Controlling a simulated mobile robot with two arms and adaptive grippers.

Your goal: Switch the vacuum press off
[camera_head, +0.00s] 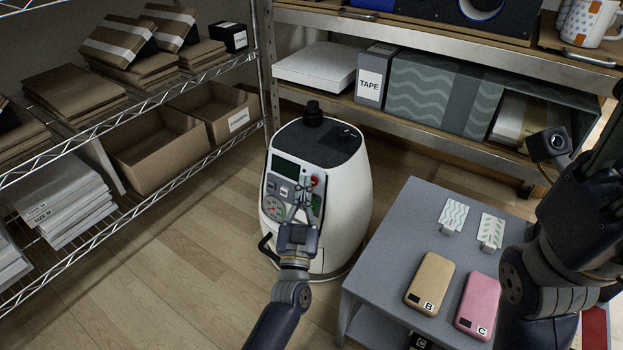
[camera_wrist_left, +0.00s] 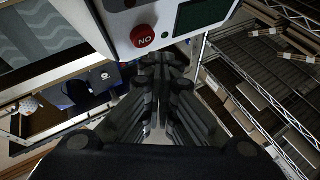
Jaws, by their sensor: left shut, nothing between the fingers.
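The vacuum press (camera_head: 345,190) is a white rounded machine with a dark top, standing on the floor in the middle of the head view. Its slanted front panel has a dark green display (camera_head: 286,167), a gauge and a red button (camera_head: 314,180). My left gripper (camera_head: 304,203) is shut and empty in front of the panel, below the red button, and hides part of the panel. In the left wrist view the red button (camera_wrist_left: 143,36) shows lettering, upside down, just beyond and left of the shut fingertips (camera_wrist_left: 162,62). I cannot tell whether the fingertips touch the panel.
A grey table (camera_head: 400,225) stands right of the press with a tan phone-like item (camera_head: 430,283), a pink one (camera_head: 478,305) and two small patterned cards. Wire shelves with boxes are at left, a shelf unit behind. My right arm (camera_head: 585,215) is over the table's right side.

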